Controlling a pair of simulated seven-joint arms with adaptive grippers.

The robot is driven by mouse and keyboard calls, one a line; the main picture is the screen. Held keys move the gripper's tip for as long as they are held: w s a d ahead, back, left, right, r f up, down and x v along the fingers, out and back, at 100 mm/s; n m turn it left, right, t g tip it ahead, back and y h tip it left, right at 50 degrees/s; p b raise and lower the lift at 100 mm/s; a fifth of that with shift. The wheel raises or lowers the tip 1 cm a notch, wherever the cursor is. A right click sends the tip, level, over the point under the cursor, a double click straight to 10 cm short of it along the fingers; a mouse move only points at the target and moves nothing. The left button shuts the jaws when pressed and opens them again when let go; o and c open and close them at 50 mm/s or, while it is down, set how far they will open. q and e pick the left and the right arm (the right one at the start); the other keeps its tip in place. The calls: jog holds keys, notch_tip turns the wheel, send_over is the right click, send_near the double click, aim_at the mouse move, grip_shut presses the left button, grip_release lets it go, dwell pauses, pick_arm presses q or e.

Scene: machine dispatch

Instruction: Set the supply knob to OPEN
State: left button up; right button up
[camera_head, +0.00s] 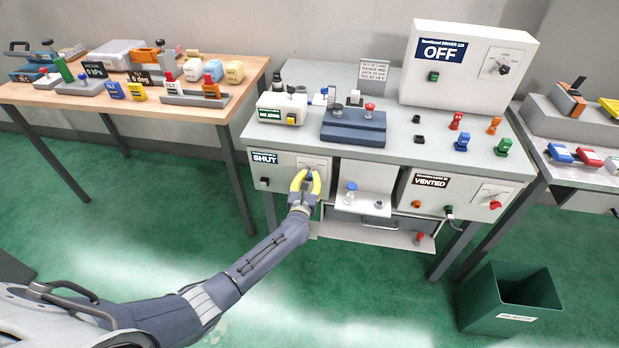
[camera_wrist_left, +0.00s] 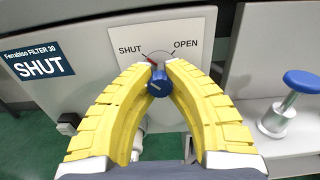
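The supply knob (camera_wrist_left: 158,84) is blue, on a white plate marked SHUT and OPEN; its red mark points up, a little towards SHUT. A label (camera_wrist_left: 41,66) on the same panel reads Ferrabiso FILTER 30, SHUT. My left gripper (camera_wrist_left: 160,72) has its yellow fingers on both sides of the knob, the tips close together and seemingly touching it. In the head view the left gripper (camera_head: 306,176) is at the front panel (camera_head: 285,186) under the bench top, its fingers covering most of the plate. My right gripper is out of view.
A blue-capped plunger (camera_wrist_left: 291,100) stands on a shelf right of the knob. The bench also carries a VENTED panel (camera_head: 443,190) and a large OFF box (camera_head: 462,75). A green bin (camera_head: 490,310) stands on the floor at right.

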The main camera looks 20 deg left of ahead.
pick_arm(q)
jog(key=shift+m, duration=0.3)
grip_shut()
jog(key=m, duration=0.3)
jog(key=shift+m, duration=0.4)
jog(key=m, duration=0.9)
jog(key=shift+m, duration=2.2)
jog(key=o, duration=0.9)
grip_release()
jog(key=shift+o, duration=0.2)
jog(key=s+d, duration=0.1)
jog(key=s, duration=1.1)
